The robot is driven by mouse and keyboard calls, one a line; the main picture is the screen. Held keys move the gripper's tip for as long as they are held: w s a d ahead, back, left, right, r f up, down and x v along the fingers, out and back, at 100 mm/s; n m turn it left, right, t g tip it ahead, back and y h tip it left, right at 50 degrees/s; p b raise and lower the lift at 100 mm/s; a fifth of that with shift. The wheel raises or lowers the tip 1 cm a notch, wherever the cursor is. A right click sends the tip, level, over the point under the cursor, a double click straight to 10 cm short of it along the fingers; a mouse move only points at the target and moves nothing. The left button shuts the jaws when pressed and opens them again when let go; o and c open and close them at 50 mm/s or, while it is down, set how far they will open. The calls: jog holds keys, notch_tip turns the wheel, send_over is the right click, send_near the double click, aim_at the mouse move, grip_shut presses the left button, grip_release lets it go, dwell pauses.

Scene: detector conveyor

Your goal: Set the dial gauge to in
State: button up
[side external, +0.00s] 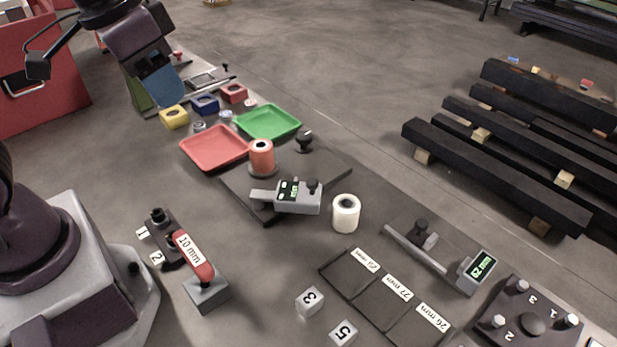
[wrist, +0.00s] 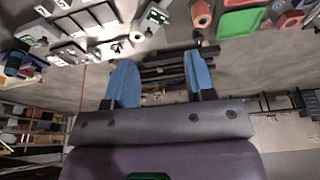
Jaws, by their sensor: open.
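A grey measuring device (side external: 298,196) with a small lit display and a dark knob lies on a dark plate (side external: 325,178). A second grey device (side external: 478,270) has a tilted lit display at the end of a rail, with a dark knobbed part beside it. I cannot tell for certain which is the dial gauge, nor read its unit. In the wrist view a lit-display device (wrist: 156,16) shows at the top. My gripper (side external: 160,98) is at the upper left, far from both devices. In the wrist view its blue fingers are apart and empty (wrist: 160,62).
Red (side external: 213,148) and green (side external: 268,121) trays lie behind. A red-handled 10 mm block (side external: 206,290), labelled mat (side external: 385,295) and numbered block (side external: 512,318) occupy the front.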

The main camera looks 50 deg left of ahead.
jog(key=w+d+f+g, duration=0.2)
jog(key=w+d+f, duration=0.15)
jog(key=w, duration=0.45)
jog(key=n+g, duration=0.1)
jog(key=n, duration=0.1)
send_over(313, 180)
notch_tip(313, 180, down, 8)
notch_tip(313, 180, down, 12)
jog(key=shift+r, duration=0.1)
grip_shut()
